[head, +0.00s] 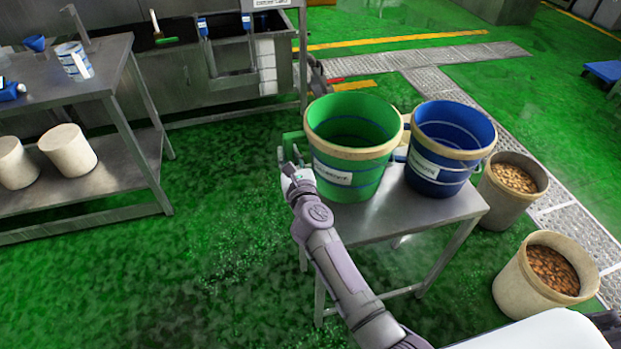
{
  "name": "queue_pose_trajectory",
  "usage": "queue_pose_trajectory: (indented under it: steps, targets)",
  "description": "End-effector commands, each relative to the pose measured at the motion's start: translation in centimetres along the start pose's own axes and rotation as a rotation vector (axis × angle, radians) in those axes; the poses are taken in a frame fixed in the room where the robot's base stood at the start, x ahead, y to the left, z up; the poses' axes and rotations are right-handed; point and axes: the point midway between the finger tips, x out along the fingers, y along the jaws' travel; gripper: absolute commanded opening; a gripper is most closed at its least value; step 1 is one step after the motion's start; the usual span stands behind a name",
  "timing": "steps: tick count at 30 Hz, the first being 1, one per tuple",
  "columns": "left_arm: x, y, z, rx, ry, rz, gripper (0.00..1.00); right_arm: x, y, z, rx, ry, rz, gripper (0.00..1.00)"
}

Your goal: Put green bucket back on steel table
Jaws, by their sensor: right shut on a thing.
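The green bucket (352,185) is upright with a tan rim and a white label, and looks empty. It is at the left end of the small steel table (405,217); I cannot tell whether its base fully rests on the top. My right gripper (290,165) is at the bucket's left side, shut on a green part there, and the fingers are partly hidden. The blue bucket (437,183) stands on the same table, close to the right of the green one. My left gripper is not in view.
Two tan buckets with brown contents, one behind (503,208) and one nearer (515,290), stand on the floor right of the table. A steel bench (75,95) with white buckets on its lower shelf is at left. The green floor between is clear.

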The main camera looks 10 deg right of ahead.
Motion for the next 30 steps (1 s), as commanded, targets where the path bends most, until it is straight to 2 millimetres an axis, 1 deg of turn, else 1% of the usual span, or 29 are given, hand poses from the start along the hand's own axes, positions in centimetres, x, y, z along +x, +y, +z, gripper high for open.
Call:
queue_pose_trajectory:
  steps: [1,3,8,10,16,18,25,29,30]
  targets:
    - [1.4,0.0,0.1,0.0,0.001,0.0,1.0,0.1,0.0,-1.4,-0.004,-0.003,-0.001,0.0]
    - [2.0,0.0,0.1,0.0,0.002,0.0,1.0,0.1,0.0,-2.1,-0.003,-0.005,0.001,0.0]
    - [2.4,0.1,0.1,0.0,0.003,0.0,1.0,0.1,0.0,-2.6,-0.003,-0.006,0.001,0.0]
    - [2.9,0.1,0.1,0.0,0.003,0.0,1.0,0.1,0.0,-3.2,-0.003,-0.005,0.0,0.0]
    - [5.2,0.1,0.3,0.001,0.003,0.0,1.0,0.1,0.0,-6.0,-0.005,-0.005,0.0,0.0]
    - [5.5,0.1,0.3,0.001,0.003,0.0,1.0,0.1,0.0,-6.3,-0.004,-0.005,0.0,0.0]
    - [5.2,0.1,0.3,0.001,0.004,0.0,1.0,0.1,0.0,-6.0,-0.004,-0.005,0.0,0.0]
    - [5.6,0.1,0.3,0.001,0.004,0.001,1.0,0.1,0.0,-6.5,-0.004,-0.005,-0.001,0.0]
    - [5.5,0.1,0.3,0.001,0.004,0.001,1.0,0.1,0.0,-6.5,-0.001,-0.002,-0.001,0.26]
